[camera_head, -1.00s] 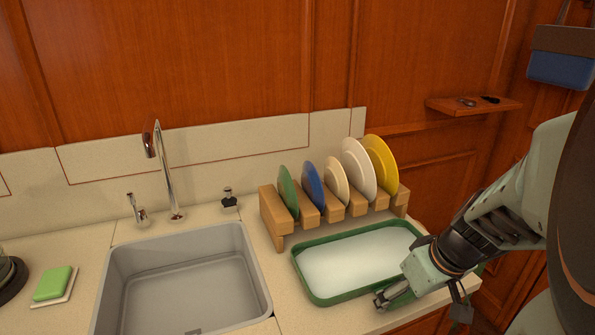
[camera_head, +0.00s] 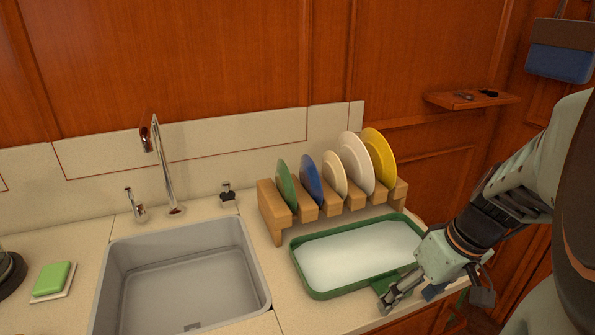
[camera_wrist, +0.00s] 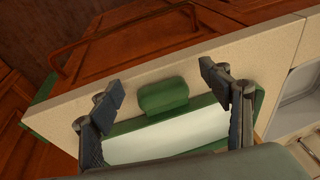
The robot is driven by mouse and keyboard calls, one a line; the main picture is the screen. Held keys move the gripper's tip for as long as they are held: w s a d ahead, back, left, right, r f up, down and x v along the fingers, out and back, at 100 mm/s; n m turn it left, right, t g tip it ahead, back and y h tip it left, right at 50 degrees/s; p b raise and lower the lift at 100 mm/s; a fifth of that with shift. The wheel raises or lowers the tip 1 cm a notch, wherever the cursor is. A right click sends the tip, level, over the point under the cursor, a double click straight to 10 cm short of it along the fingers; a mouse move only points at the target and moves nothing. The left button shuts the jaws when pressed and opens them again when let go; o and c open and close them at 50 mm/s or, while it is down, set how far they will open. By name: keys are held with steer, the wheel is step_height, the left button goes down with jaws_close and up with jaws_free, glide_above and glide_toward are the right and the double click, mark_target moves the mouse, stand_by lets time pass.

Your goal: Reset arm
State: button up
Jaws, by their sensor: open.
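My gripper (camera_head: 388,297) is open and empty at the right, by the near right corner of the green-rimmed tray (camera_head: 318,295). In the wrist view my gripper (camera_wrist: 165,100) has its two fingers spread apart, with the tray's white inside (camera_wrist: 165,138) and a green tab on its rim (camera_wrist: 163,95) showing between them. Whether a finger touches the tray cannot be told. My arm comes in from the right edge of the head view.
A wooden rack (camera_head: 274,222) holds several coloured plates upright behind the tray. A grey sink (camera_head: 185,275) with a tap (camera_head: 163,165) is to the left, and a green sponge (camera_head: 51,278) lies further left. A small shelf (camera_head: 470,101) is on the right wall.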

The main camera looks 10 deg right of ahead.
mark_target(389, 279)
steer(key=shift+w+t+h, duration=0.3)
steer(key=shift+w+t, duration=0.25)
steer(key=shift+w, duration=0.7)
steer(key=shift+w+t+h, duration=0.3)
steer(key=shift+w+t, duration=0.25)
steer(key=shift+w, duration=0.65)
steer(key=shift+w+a+f+p, duration=0.1)
steer(key=shift+w+a+p, duration=0.15)
steer(key=shift+w, duration=0.35)
